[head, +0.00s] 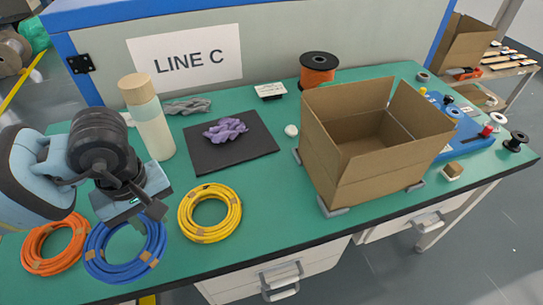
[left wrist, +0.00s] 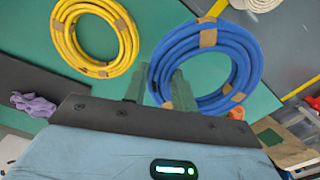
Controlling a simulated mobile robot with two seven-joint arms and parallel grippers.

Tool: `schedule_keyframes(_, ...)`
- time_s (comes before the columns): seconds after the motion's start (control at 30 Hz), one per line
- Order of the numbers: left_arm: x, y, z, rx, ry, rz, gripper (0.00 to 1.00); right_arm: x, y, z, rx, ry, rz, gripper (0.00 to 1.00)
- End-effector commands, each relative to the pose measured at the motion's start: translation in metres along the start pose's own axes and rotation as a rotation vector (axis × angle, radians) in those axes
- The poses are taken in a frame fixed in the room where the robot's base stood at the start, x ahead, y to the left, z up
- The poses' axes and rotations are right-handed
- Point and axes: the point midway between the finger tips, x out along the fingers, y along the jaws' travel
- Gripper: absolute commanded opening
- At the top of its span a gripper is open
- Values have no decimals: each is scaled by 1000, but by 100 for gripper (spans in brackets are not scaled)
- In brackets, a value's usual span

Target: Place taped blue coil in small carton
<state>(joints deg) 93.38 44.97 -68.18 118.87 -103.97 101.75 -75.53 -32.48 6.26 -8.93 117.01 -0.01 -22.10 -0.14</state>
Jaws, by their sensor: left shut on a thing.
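The blue coil (head: 150,225), bound with brown tape, is at the front left of the green table. It also shows in the left wrist view (left wrist: 243,50). My left gripper (head: 152,208) is shut on the coil's rim, with its fingers (left wrist: 156,84) on either side of the strand. Whether the coil touches the table or hangs slightly above it, I cannot tell. The small carton (head: 343,180) stands upright at the right of the table with its top open; its visible inside looks empty. My right gripper is not in view.
A yellow coil (head: 183,223) and an orange coil (head: 29,257) lie either side of the blue one. A bottle (head: 155,135) and a dark mat (head: 215,166) with purple gloves (head: 225,131) stand behind. Clear green table lies between yellow coil and carton.

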Motion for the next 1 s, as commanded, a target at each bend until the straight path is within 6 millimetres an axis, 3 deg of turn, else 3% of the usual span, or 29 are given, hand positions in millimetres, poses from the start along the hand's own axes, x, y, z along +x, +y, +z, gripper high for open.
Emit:
schedule_keyframes(0.2, -17, -1, -17, 342, 1, 4, 0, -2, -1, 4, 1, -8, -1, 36)
schedule_keyframes(0.4, -26, -2, -26, 548, -1, 7, 0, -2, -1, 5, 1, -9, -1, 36)
schedule_keyframes(1.0, -28, -2, -28, 618, -1, 9, 0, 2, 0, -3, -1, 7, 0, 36)
